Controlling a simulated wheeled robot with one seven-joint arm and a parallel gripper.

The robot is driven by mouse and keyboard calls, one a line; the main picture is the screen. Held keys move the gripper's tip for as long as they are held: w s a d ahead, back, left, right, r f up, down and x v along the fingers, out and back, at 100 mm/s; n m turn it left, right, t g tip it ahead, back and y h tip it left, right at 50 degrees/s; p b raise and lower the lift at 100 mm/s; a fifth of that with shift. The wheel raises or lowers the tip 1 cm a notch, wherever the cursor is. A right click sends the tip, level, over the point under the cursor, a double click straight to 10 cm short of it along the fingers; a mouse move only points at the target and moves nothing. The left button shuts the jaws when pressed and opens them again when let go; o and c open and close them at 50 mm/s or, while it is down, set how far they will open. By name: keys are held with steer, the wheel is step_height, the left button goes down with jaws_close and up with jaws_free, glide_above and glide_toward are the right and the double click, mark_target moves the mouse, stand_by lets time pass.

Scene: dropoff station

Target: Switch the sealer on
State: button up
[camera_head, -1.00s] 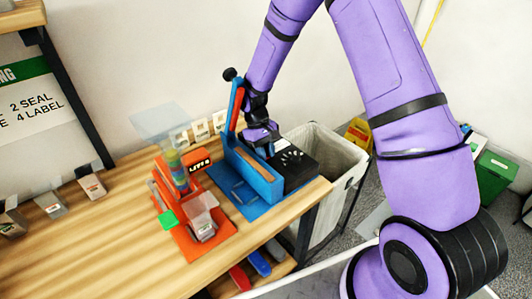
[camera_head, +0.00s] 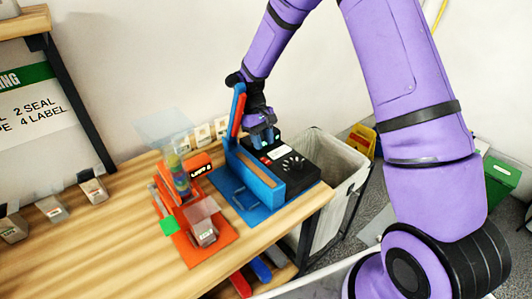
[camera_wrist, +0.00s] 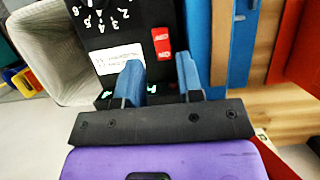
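The sealer has a blue body (camera_head: 262,182) with an upright lever arm and a black control box (camera_head: 305,172) on its right side. The box carries a dial with white numbers, a white label (camera_wrist: 118,58) and a small red switch (camera_wrist: 161,43). The red switch also shows in the head view (camera_head: 266,160). My gripper (camera_head: 264,143) is over the back of the black box. In the wrist view my gripper (camera_wrist: 158,70) has its two blue fingers apart with nothing between them. The switch lies just beyond the fingertips, between their lines. I cannot tell whether the switch is on.
An orange device (camera_head: 188,205) with a colored roll and a clear plate stands left of the sealer on the wooden table (camera_head: 110,245). A grey bin (camera_head: 345,170) stands right of the table. Small boxes line the back. The table front is clear.

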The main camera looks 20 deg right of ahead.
steer(key=v, duration=0.4)
steer(key=shift+w+a+r, duration=0.1)
steer(key=shift+r, duration=0.2)
